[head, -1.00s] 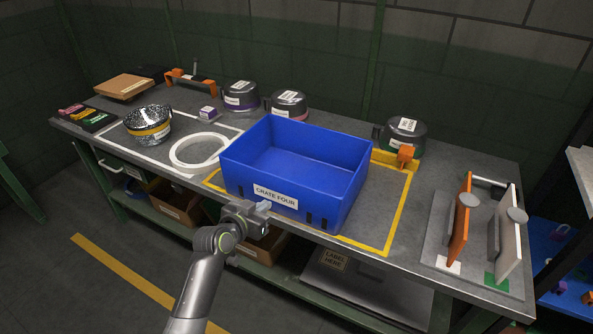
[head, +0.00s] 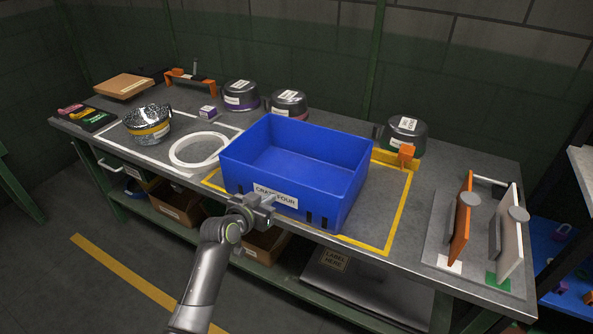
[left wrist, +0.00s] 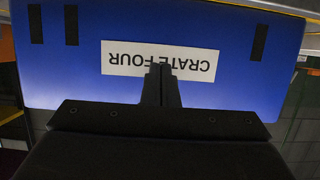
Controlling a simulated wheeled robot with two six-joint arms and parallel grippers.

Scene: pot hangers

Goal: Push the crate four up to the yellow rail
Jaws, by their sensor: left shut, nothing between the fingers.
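Crate four is an open, empty blue crate (head: 292,150) with a white "CRATE FOUR" label on its front wall. It stands near the front edge of the workbench, partly over a yellow outlined area. The yellow rail (head: 381,157) lies behind the crate, and its right part shows next to an orange block. My left gripper (head: 271,200) is shut and empty at the crate's front wall, over the label. In the left wrist view its closed fingertips (left wrist: 162,82) overlap the label on the blue wall (left wrist: 240,85). I cannot tell whether they touch. My right gripper is not in view.
Lidded pots (head: 404,136) stand along the back of the bench. A white ring (head: 197,150) and a speckled pot (head: 147,123) are left of the crate. A plate with upright orange and white panels (head: 460,222) stands at right. Bench surface is free right of the crate.

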